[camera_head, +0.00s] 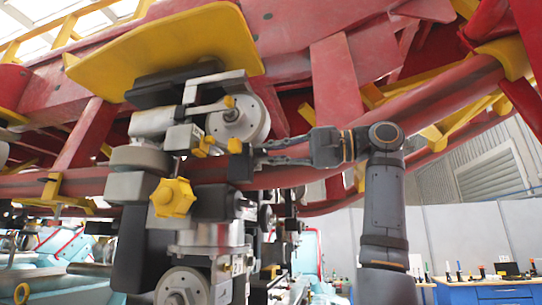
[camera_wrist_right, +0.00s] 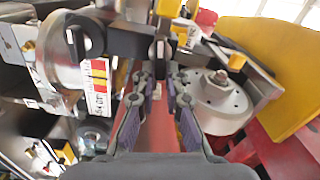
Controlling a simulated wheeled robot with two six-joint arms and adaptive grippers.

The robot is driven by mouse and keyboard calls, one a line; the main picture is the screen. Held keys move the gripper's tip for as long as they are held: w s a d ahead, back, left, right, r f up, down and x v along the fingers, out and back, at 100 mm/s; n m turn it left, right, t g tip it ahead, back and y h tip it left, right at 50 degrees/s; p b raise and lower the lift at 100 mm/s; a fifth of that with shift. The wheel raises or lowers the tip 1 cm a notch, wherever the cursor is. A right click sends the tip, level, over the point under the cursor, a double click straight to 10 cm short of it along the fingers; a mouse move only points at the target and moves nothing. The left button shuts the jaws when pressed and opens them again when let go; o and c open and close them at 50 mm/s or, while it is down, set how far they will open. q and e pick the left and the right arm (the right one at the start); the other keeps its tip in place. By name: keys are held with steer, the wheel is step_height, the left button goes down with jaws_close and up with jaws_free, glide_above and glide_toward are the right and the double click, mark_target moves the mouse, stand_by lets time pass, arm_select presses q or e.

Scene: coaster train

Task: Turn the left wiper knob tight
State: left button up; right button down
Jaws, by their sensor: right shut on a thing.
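My right gripper (camera_head: 262,154) reaches in from the right below the red coaster car. Its fingers are shut on a small black part (camera_head: 241,168), which looks like the wiper knob. In the right wrist view, the fingertips (camera_wrist_right: 159,77) close at the near end of a dark piece (camera_wrist_right: 158,48); much of the grip is hidden. Small yellow pieces (camera_head: 202,147) sit just left of the grip. A larger yellow star-shaped knob (camera_head: 172,197) is lower left and untouched. My left gripper is not in view.
A grey wheel (camera_head: 237,118) is just above the grip, under a yellow plate (camera_head: 165,48). A red tube rail (camera_head: 330,160) runs close behind my fingers. Blue workbenches (camera_head: 490,293) stand far off at right.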

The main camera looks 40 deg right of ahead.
steer(key=shift+f+m+b, duration=0.15)
steer(key=shift+m+b, duration=0.2)
steer(key=shift+m, duration=0.75)
steer(key=c, duration=1.4)
jaws_free()
steer(key=shift+d+f, duration=0.1)
steer(key=v, duration=1.2)
steer(key=shift+w, duration=0.1)
steer(key=shift+d, duration=0.1)
